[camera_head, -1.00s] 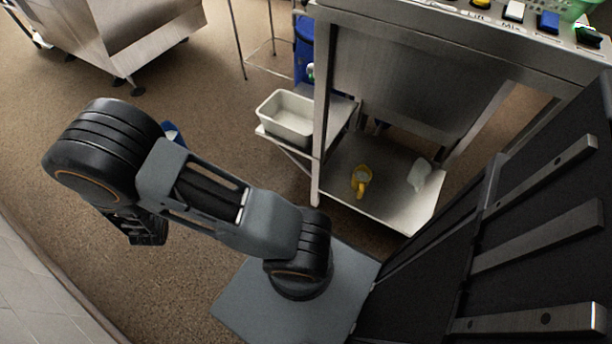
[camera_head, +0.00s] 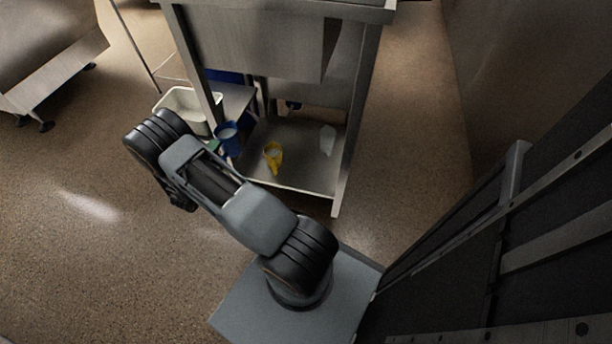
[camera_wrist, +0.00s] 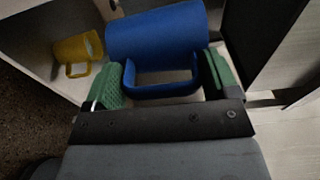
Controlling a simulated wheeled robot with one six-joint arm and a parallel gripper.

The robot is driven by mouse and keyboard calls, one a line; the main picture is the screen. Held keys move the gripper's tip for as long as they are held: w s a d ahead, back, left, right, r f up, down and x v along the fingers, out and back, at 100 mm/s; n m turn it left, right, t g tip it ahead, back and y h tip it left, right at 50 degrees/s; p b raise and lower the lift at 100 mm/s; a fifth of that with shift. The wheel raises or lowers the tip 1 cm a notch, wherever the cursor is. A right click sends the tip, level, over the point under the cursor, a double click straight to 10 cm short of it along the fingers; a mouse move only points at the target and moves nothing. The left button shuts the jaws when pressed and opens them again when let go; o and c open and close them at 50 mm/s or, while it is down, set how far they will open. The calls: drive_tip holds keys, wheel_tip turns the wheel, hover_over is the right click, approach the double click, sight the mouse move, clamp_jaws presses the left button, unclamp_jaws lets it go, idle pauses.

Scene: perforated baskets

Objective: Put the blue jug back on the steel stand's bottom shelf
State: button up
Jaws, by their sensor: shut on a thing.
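The blue jug (camera_wrist: 158,36) lies across the top of the wrist view, with its handle between the green pads of my gripper (camera_wrist: 162,84). My gripper is shut on that handle. In the head view the jug (camera_head: 228,136) shows beyond my arm, at the left front of the steel stand, and my gripper is mostly hidden behind my arm. The stand's bottom shelf (camera_head: 310,174) is a flat steel sheet near the floor. I cannot tell whether the jug touches the shelf.
A yellow jug (camera_head: 273,156) stands on the bottom shelf and shows at the left of the wrist view (camera_wrist: 74,50). A clear whitish jug (camera_head: 328,140) is at the shelf's right. A stand leg (camera_head: 356,120) rises at the right. A white tub (camera_head: 178,104) sits to the left.

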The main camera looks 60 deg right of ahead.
drive_tip(key=shift+s+d+f+m+g+b, duration=0.6)
drive_tip(key=shift+s+d+f+g+b, duration=0.5)
drive_tip(key=shift+s+d+f, duration=2.05)
drive_tip(key=shift+s+d+f+m+g+b, duration=0.7)
drive_tip(key=shift+s+d+f+b, duration=0.6)
drive_tip(key=shift+s+d+f, duration=1.85)
drive_tip(key=shift+s+d+f+m+g+b, duration=0.5)
drive_tip(key=shift+s+d+f+g+b, duration=0.6)
drive_tip(key=shift+s+d+f, duration=2.05)
drive_tip(key=shift+w+d+f+b, duration=0.25)
drive_tip(key=shift+w+d+f, duration=0.1)
drive_tip(key=shift+f, duration=0.5)
drive_tip(key=shift+w+d+f+b, duration=0.2)
drive_tip(key=shift+d+f+b, duration=0.15)
drive_tip(key=shift+f, duration=0.5)
drive_tip(key=shift+w+d+f+b, duration=0.2)
drive_tip(key=shift+w+d+f, duration=0.15)
drive_tip(key=shift+f, duration=0.5)
drive_tip(key=shift+f, duration=0.15)
drive_tip(key=o, duration=1)
drive_tip(key=shift+s, duration=0.1)
